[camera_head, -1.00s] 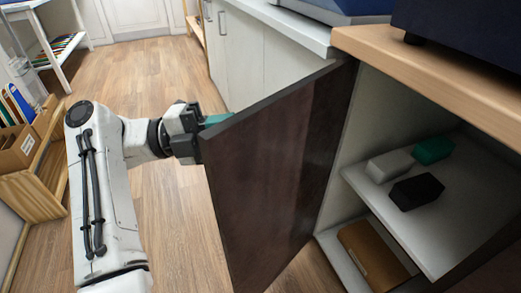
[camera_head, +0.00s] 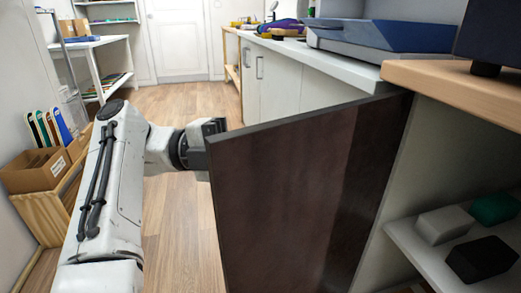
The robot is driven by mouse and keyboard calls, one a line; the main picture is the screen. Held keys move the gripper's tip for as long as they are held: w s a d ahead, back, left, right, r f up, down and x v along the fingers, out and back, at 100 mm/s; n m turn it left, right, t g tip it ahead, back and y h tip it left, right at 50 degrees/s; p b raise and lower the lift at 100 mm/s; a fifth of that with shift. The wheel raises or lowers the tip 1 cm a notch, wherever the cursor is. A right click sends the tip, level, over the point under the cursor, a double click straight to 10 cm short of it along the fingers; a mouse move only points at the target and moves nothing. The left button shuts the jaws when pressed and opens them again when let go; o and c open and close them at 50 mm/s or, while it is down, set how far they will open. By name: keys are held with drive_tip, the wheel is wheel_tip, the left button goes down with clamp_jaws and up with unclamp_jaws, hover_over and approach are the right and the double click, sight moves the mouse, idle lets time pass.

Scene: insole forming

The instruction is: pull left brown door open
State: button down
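The left brown door (camera_head: 285,195) stands swung open from the cabinet, hinged at its right edge beside the cabinet's side wall. Its dark inner face fills the middle of the view. My gripper (camera_head: 212,127) is at the door's free left edge, near the top corner. Its fingers are mostly hidden behind the door, so I cannot see whether they hold anything. The open cabinet shows a white shelf (camera_head: 408,238) with a grey block (camera_head: 444,224), a black block (camera_head: 482,259) and a green block (camera_head: 495,208).
A wooden countertop (camera_head: 450,85) tops the cabinet. White cabinets (camera_head: 290,80) run behind the door. At left, a wooden rack (camera_head: 45,215) holds cardboard boxes (camera_head: 35,170) and insoles. Wooden floor (camera_head: 175,215) is clear between the rack and the door.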

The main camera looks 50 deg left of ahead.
drive_tip(key=shift+f, duration=0.1)
drive_tip(key=c, duration=1.2)
unclamp_jaws()
drive_tip(key=shift+o, duration=0.2)
